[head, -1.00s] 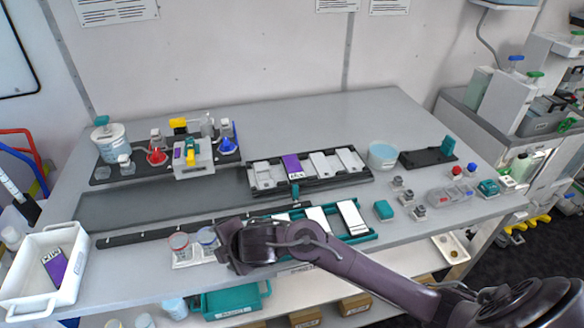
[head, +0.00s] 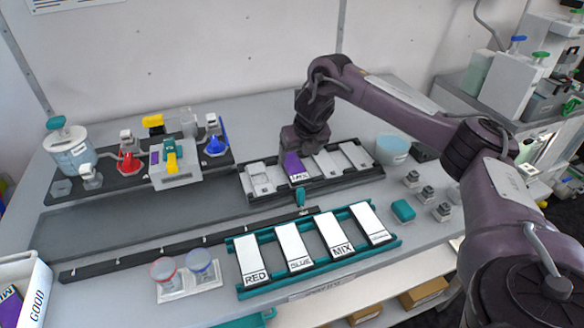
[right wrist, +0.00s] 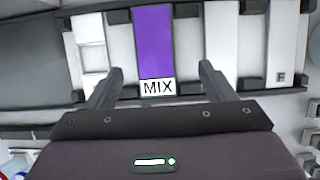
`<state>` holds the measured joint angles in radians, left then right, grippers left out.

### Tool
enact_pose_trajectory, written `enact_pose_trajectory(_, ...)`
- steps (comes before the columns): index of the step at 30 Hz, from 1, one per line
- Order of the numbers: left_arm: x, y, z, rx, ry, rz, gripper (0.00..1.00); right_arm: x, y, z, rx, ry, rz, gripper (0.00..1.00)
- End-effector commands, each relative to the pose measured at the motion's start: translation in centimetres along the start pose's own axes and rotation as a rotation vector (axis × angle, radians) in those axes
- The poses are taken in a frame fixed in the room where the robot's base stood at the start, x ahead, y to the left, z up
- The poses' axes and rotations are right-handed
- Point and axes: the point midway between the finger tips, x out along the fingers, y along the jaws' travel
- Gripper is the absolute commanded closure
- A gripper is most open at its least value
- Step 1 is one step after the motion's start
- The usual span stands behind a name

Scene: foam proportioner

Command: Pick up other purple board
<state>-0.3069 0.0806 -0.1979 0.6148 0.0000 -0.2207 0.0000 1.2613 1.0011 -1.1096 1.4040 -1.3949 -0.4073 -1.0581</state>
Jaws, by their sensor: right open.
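A purple board labelled MIX (head: 294,166) lies in a slot of the black rack (head: 320,187) at the back middle of the table. It also shows in the right wrist view (right wrist: 155,42). My right gripper (head: 299,155) is just above it, pointing down. In the right wrist view the open fingers (right wrist: 160,78) stand on either side of the board's labelled end, with gaps to both sides. Another purple board (head: 10,306) lies in the white GOOD tray (head: 38,290) at the left edge. My left gripper is not in view.
A teal rack (head: 322,263) in front holds white boards labelled RED, BLUE and MIX, among others. White boards fill the black rack's other slots. A station with red and blue funnels (head: 128,163) stands at the back left. A light blue tub (head: 392,148) is right of the black rack.

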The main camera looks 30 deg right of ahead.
Motion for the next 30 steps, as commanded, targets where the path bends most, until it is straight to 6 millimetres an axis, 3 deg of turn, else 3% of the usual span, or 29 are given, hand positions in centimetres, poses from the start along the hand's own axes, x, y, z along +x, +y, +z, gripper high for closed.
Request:
enact_pose_trajectory(5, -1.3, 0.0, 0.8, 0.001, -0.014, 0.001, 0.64, 2.0, 0.4, -0.2, -0.001, 0.003, -0.001, 0.24)
enact_pose_trajectory(12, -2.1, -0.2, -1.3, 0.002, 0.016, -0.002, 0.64, 5.2, 0.7, -0.3, 0.001, 0.000, 0.000, 0.24)
enact_pose_trajectory(20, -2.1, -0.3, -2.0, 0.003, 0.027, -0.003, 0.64, 5.6, 0.7, -0.3, 0.001, -0.002, 0.001, 0.24)
enact_pose_trajectory(30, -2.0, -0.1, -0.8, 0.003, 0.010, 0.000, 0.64, 5.6, 0.7, -0.3, 0.001, -0.003, 0.001, 0.67)
